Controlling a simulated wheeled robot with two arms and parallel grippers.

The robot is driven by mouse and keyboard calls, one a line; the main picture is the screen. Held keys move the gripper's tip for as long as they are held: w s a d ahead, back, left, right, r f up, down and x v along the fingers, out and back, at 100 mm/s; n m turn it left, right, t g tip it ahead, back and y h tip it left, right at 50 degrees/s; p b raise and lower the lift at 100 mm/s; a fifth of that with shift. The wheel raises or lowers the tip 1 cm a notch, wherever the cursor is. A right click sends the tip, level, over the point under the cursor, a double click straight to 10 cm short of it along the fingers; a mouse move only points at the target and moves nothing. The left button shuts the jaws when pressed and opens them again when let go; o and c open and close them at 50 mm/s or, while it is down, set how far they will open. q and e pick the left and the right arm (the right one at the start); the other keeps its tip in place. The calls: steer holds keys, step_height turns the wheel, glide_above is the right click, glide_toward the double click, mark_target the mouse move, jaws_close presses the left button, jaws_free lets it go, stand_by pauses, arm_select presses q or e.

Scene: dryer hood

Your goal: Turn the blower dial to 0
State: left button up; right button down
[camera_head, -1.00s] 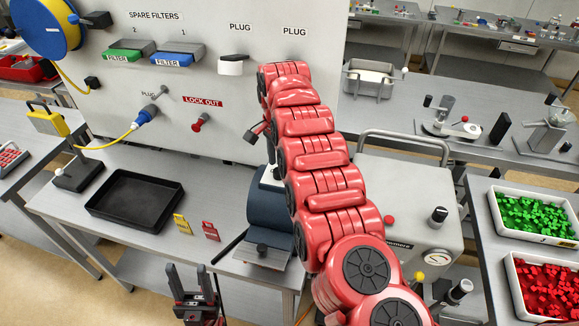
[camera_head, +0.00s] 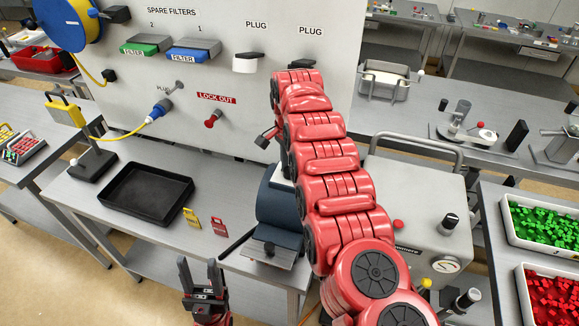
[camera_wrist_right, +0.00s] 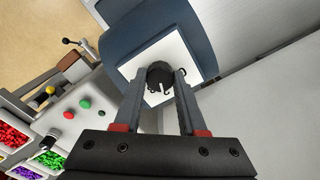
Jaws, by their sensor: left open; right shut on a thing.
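The blower dial (camera_wrist_right: 160,76) is a dark round knob on a white plate (camera_wrist_right: 190,56) on the blue dryer hood (camera_wrist_right: 128,27) in the right wrist view. My right gripper (camera_wrist_right: 160,82) has its two fingers on either side of the dial and is shut on it. The dial's pointer and marks cannot be read. In the head view the blue hood (camera_head: 278,210) shows beside my red right arm, which hides the dial and my right gripper. My left gripper (camera_head: 201,277) is open and empty at the bottom, in front of the table edge.
A black tray (camera_head: 147,213), a yellow tag (camera_head: 191,218) and a red tag (camera_head: 219,227) lie on the table left of the hood. A grey machine (camera_head: 418,205) with knobs stands right of my arm. The wall panel (camera_head: 235,95) stands behind.

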steer(key=shift+f+n+b, duration=0.15)
steer(key=shift+n+b, duration=0.25)
steer(key=shift+b, duration=0.5)
steer(key=n+b, duration=0.2)
steer(key=b, duration=0.1)
steer(key=shift+f, duration=0.1)
steer(key=shift+n+b, duration=0.3)
steer(key=shift+n, duration=0.1)
steer(key=shift+d+r+n+b, duration=0.1)
steer(key=shift+r+n+b, duration=0.15)
steer(key=shift+n, duration=1.65)
steer(key=n, duration=0.2)
steer(key=shift+r+n, duration=0.15)
steer(key=shift+n, duration=0.25)
steer(key=n, duration=0.5)
steer(key=shift+w+n+p, duration=0.1)
steer(key=shift+n+p, duration=0.2)
steer(key=shift+p, duration=0.1)
